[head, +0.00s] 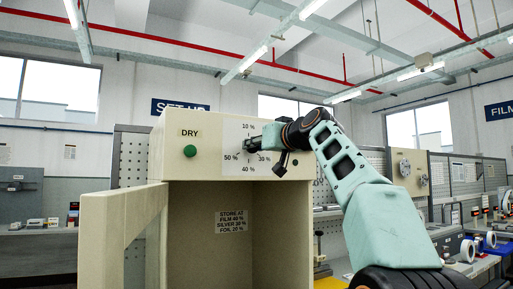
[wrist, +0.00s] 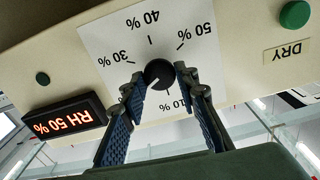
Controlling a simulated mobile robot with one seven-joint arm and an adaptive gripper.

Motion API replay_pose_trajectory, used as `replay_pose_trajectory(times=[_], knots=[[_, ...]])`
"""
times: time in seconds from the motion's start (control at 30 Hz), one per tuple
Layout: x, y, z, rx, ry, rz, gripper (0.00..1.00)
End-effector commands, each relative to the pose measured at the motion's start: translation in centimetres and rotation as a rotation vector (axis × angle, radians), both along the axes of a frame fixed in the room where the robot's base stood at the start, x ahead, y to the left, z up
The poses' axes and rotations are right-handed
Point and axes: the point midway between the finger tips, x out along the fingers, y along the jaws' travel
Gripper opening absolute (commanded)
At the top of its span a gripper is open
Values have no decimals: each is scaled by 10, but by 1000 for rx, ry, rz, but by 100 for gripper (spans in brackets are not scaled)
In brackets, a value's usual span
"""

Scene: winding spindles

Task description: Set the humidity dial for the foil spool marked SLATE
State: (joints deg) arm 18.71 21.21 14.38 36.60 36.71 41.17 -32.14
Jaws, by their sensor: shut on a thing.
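The humidity dial is a black round knob (wrist: 159,74) on a white scale plate (wrist: 112,40) on the cream cabinet front. The wrist view shows it upside down, with 10, 30, 40 and 50 % readable; the 20 % label is hidden. My gripper (wrist: 160,84) is shut on the knob, one finger on each side. A pale mark on the knob seems to point to the lower left there, towards a finger. The display (wrist: 65,119) reads RH 50 %. In the head view, my gripper (head: 248,147) covers part of the scale. No spool marked SLATE is identifiable.
The cabinet's door (head: 125,240) stands open at left. A placard (head: 231,221) inside reads film 40 %, silver 30 %, foil 20 %. A green button (head: 190,151) marked DRY is left of the dial. A bench with spools (head: 468,250) stands at right.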

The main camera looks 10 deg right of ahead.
Motion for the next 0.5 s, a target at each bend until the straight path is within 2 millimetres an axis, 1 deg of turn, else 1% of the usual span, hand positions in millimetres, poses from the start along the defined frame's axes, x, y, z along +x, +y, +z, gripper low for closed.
replay_pose_trajectory(times=[0.2,0.5], knots=[[-1,0,2,-39,-18,-1,4],[-1,0,2,-46,-20,-1,4]])
